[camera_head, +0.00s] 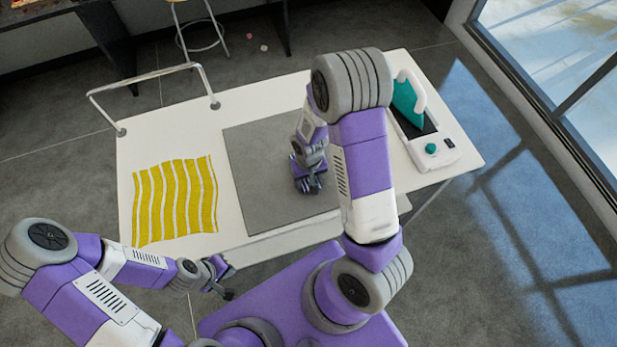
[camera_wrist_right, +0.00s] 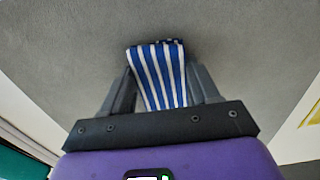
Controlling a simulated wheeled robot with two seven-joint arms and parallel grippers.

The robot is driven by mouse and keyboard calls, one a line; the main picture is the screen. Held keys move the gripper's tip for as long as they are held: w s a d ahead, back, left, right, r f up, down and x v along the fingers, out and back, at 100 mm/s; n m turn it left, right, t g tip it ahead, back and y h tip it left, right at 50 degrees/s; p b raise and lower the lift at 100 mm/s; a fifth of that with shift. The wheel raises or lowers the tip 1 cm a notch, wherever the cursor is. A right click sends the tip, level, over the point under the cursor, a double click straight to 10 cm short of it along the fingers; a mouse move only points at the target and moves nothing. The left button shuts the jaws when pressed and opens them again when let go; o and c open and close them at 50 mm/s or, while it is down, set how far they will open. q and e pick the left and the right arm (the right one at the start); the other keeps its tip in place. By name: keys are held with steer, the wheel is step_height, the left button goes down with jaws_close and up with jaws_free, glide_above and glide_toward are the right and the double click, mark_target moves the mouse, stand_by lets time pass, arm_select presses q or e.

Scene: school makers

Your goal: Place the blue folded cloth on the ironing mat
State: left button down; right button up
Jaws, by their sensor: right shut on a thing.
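The blue folded cloth (camera_wrist_right: 160,75), with white stripes, is between the fingers of my right gripper (camera_wrist_right: 163,85) in the right wrist view. The gripper is shut on it. In the head view my right gripper (camera_head: 311,184) is over the grey ironing mat (camera_head: 255,165), near its right part. The mat also fills the background of the right wrist view (camera_wrist_right: 70,45). Whether the cloth touches the mat I cannot tell. In the head view the cloth is hidden by the gripper and arm. My left gripper (camera_head: 222,283) is in front of the table's front edge; its fingers are too small to judge.
A yellow and white striped cloth (camera_head: 175,200) lies on the white table (camera_head: 160,140) left of the mat. A teal iron (camera_head: 408,100) rests on its base (camera_head: 432,150) at the right. A metal rail (camera_head: 150,75) stands at the back left edge.

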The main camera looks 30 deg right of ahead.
steer(key=shift+f, duration=0.2)
steer(key=o, duration=1)
steer(key=shift+r, duration=0.1)
steer(key=shift+r, duration=0.1)
steer(key=shift+r, duration=0.35)
step_height(320, 180, up, 12)
steer(key=shift+f+p, duration=0.25)
steer(key=shift+p, duration=0.75)
